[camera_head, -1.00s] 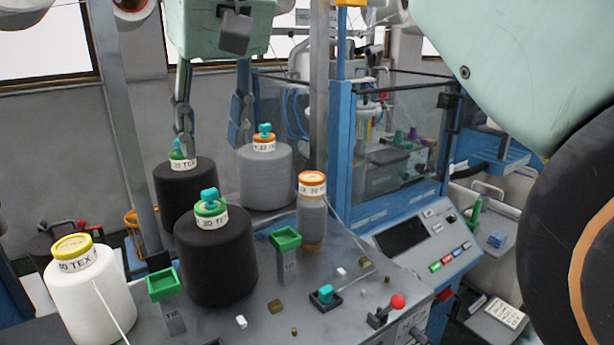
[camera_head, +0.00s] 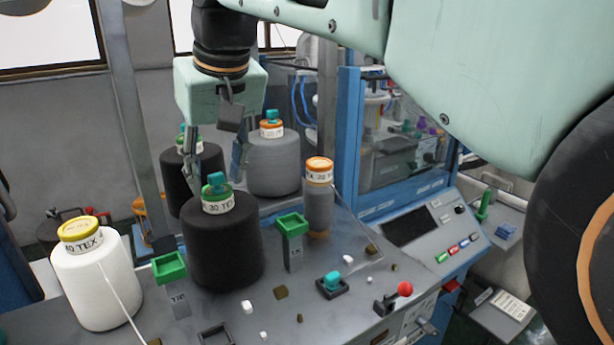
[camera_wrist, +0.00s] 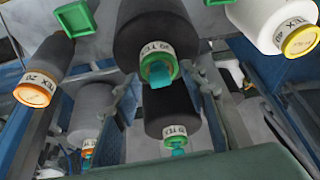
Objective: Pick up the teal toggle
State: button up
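Several teal pieces show. One teal toggle (camera_head: 217,181) stands on the green cap (camera_head: 216,201) of the front black yarn cone (camera_head: 222,245). Another teal piece (camera_head: 272,116) tops the orange-capped grey cone (camera_head: 274,165), and a third (camera_head: 332,278) sits in a dark holder on the table. My gripper (camera_head: 216,178) is open, pointing down, with one finger to each side of the front cone's toggle in the picture. In the wrist view that toggle (camera_wrist: 160,80) also shows between the fingers, with nothing gripped. I cannot tell whether the fingertips are level with it.
A white yellow-capped cone (camera_head: 97,275) stands at left. A back black cone (camera_head: 172,177) and an orange-capped slim cone (camera_head: 319,196) stand near the front cone. Two green-topped posts (camera_head: 170,268) (camera_head: 292,226) flank it. A red-knobbed lever (camera_head: 404,289) and small loose pieces lie to the right.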

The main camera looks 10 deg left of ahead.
aim_at(217, 176)
jog(key=c, duration=0.8)
jog(key=shift+r+p, duration=1.1)
jog(key=shift+r, duration=3.9)
